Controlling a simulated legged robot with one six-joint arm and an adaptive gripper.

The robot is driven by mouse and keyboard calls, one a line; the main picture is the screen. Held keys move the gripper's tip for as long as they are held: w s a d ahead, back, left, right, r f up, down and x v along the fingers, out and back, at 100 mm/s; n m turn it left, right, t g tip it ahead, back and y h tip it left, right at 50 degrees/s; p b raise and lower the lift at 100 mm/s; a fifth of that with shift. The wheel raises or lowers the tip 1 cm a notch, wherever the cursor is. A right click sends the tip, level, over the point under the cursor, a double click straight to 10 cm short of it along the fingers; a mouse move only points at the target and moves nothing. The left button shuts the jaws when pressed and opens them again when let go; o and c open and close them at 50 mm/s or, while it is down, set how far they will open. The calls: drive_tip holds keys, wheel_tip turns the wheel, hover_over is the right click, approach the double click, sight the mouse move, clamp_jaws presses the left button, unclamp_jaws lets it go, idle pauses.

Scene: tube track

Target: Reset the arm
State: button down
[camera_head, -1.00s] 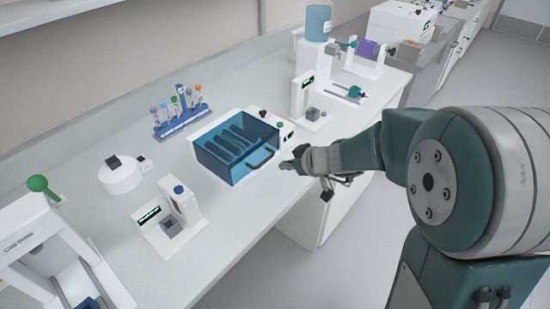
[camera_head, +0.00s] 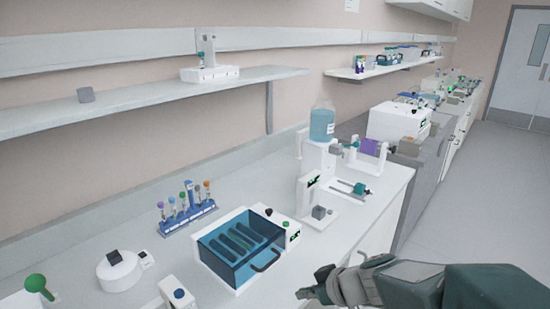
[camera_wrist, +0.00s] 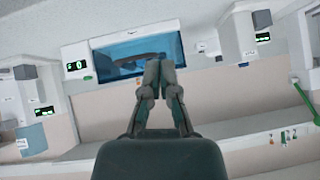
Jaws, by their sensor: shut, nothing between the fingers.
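My gripper (camera_head: 316,284) is at the lower right of the head view, in front of the bench and right of the blue-lidded box (camera_head: 240,250). In the wrist view my gripper (camera_wrist: 159,66) points at the front of that box (camera_wrist: 135,50), its two fingers together with nothing between them. My arm runs off to the lower right in the head view. The gripper appears apart from the box and its dark handle (camera_head: 266,262).
A blue rack of tubes (camera_head: 186,212) stands behind the box at its left. A white device (camera_head: 318,200) and a blue-liquid bottle (camera_head: 321,124) stand to its right. A shelf (camera_head: 130,100) runs along the wall. The floor (camera_head: 470,215) at right is clear.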

drive_tip(key=s+d+r+m+h, duration=0.3)
drive_tip(key=s+d+r+m, duration=0.1)
drive_tip(key=s, duration=0.4)
drive_tip(key=s+d+r+m+h, duration=0.4)
drive_tip(key=s, duration=0.4)
drive_tip(key=shift+d+r+m+h, duration=0.15)
drive_tip(key=shift+d+m+h, duration=0.15)
drive_tip(key=shift+d, duration=0.05)
drive_tip(key=c, duration=1.3)
unclamp_jaws()
drive_tip(key=shift+w, duration=0.1)
drive_tip(key=shift+c, duration=0.2)
